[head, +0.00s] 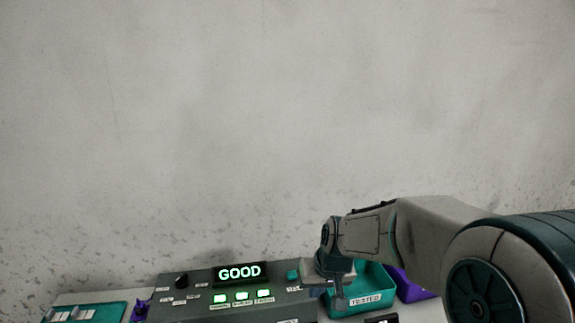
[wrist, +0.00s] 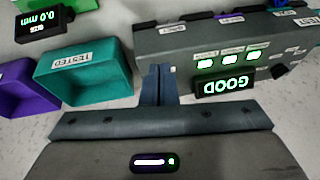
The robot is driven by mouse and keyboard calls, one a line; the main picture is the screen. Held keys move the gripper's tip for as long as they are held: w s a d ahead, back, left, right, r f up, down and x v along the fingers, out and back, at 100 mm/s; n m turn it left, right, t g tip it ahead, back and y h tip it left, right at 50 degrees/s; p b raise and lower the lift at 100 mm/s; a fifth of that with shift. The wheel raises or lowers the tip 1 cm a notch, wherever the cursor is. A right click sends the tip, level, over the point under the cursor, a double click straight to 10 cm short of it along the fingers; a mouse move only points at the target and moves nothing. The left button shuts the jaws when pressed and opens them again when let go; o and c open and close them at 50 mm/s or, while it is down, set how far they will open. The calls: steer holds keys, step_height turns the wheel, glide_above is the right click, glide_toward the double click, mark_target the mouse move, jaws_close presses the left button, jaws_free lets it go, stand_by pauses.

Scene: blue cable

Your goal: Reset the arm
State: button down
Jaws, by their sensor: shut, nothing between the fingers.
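My arm reaches in from the right in the head view, and my gripper (head: 339,302) points down between the grey tester and the teal bin. In the wrist view my gripper (wrist: 158,72) has its two fingers together, with nothing seen between them. The fingers overlap the edge of the tester in that view; I cannot tell if they touch it. No blue cable can be made out in either view.
The grey tester (head: 190,306) has a lit "GOOD" display (head: 239,273) and three green lights. The teal "TESTED" bin (head: 365,300) stands right of it, then a purple bin (head: 412,288). A size readout (wrist: 45,25) reads 0.0 mm. A blank wall rises behind.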

steer(key=s+d+r+m+h, duration=0.1)
steer(key=s+d, duration=0.3)
steer(key=s, duration=0.6)
steer(key=s+d+r+h, duration=0.1)
steer(key=s+d, duration=0.3)
steer(key=s, duration=0.7)
steer(key=shift+d+r+m+g, duration=0.25)
steer(key=shift+m+g, duration=0.15)
steer(key=shift+a, duration=0.1)
